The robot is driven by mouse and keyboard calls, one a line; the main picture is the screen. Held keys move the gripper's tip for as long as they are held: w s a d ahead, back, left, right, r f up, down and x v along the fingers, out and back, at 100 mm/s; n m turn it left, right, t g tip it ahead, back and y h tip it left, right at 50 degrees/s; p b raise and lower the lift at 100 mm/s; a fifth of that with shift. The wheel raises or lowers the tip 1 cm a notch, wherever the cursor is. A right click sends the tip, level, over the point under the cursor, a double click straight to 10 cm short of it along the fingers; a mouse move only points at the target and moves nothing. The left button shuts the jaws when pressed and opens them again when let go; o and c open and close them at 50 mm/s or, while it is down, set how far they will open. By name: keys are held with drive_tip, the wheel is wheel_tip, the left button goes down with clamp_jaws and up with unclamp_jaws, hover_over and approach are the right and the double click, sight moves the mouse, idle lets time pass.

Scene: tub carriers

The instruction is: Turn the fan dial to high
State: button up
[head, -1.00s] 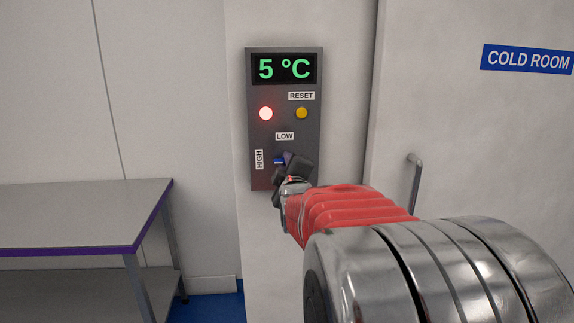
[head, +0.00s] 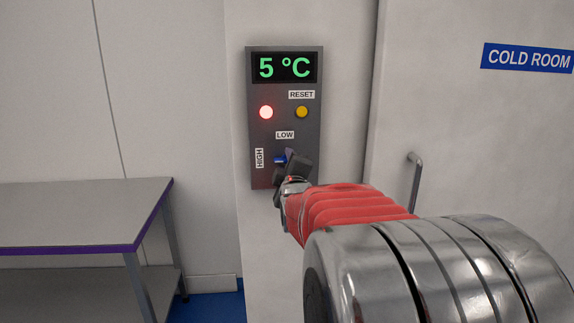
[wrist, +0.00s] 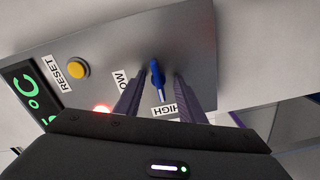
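The fan dial is a blue bar knob (head: 279,159) low on the grey control panel (head: 262,88). Its bar lies level in the head view, with one end towards the HIGH label (head: 259,158). In the wrist view the blue dial (wrist: 157,78) has a white mark at its end beside the HIGH label (wrist: 162,109). The LOW label (head: 285,135) is above the dial. My gripper (wrist: 160,84) is open, one dark finger on each side of the dial, with gaps between. In the head view my gripper (head: 287,168) partly hides the dial.
A lit red lamp (head: 266,112) and a yellow RESET button (head: 302,112) sit above the dial, under a 5 °C display (head: 284,68). A cold room door handle (head: 415,182) is at right. A steel table (head: 75,212) stands at left.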

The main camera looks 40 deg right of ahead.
drive_tip(key=shift+v, duration=0.8)
drive_tip(key=v, duration=1.2)
drive_tip(key=shift+a, duration=0.2)
drive_tip(key=s+a+f+m+g+y, duration=0.1)
drive_tip(key=a+f+m+g+y, duration=0.15)
drive_tip(key=a+f, duration=0.45)
drive_tip(key=s+a+f+m+g+y, duration=0.15)
drive_tip(key=a+f+y, duration=0.25)
drive_tip(key=a, duration=0.6)
drive_tip(key=s+a+f+m+g+y, duration=0.2)
drive_tip(key=s+a+f+g, duration=0.3)
drive_tip(key=s+a, duration=0.6)
drive_tip(key=shift+a+f+m+y, duration=0.4)
drive_tip(key=shift+a+f+y, duration=0.2)
drive_tip(key=shift+f+y, duration=0.15)
